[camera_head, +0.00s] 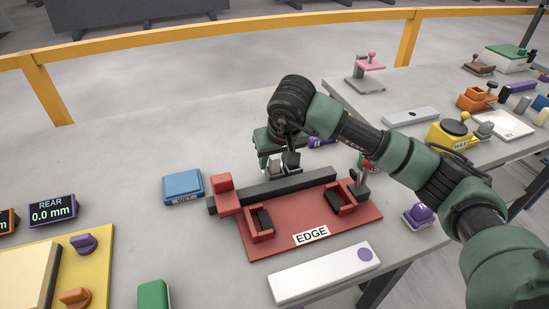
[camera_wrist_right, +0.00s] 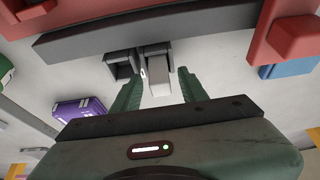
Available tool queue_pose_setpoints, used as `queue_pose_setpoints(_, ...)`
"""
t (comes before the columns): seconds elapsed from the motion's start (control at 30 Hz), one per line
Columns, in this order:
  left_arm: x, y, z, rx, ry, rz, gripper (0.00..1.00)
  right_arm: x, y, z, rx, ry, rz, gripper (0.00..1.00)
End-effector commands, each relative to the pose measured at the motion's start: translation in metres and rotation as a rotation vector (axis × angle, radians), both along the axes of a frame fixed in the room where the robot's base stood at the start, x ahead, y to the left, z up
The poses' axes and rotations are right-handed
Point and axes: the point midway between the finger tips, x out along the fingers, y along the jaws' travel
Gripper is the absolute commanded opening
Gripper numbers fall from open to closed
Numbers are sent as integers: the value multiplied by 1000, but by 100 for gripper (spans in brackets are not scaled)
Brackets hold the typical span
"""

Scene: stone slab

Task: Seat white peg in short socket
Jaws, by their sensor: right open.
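In the right wrist view a white peg (camera_wrist_right: 159,72) lies between the two green fingers of my right gripper (camera_wrist_right: 160,90). The fingers are open, with a gap on either side of the peg. The peg's far end meets a grey block-shaped socket (camera_wrist_right: 154,52); how deep it sits I cannot tell. A dark, hollow socket (camera_wrist_right: 121,64) is beside it on the left. In the head view my right gripper (camera_head: 279,163) points down just behind the dark bar of the red fixture, and the sockets are mostly hidden there. My left gripper is not in view.
The red fixture (camera_head: 293,232) labelled EDGE, with its long dark bar (camera_head: 270,191), stands in front of the gripper. A blue block (camera_head: 182,184) is to its left. A purple block (camera_wrist_right: 80,110) lies left in the wrist view.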

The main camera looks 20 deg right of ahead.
Motion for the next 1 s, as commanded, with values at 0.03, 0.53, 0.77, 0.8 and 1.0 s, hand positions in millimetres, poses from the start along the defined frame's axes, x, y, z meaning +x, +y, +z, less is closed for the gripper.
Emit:
queue_pose_setpoints(0.03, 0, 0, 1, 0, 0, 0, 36, -1, 0, 6, 1, -3, 0, 43)
queue_pose_setpoints(0.53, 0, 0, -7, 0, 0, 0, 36, -39, -1, 95, 0, -4, 0, 43)
queue_pose_setpoints(0.77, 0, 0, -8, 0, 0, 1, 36, -47, -2, 111, 0, -1, 0, 43)
queue_pose_setpoints(0.8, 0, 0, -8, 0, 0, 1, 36, -47, -2, 111, 0, -1, 0, 43)
queue_pose_setpoints(1.0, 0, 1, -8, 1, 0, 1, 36, -47, -2, 112, 0, 0, 0, 43)
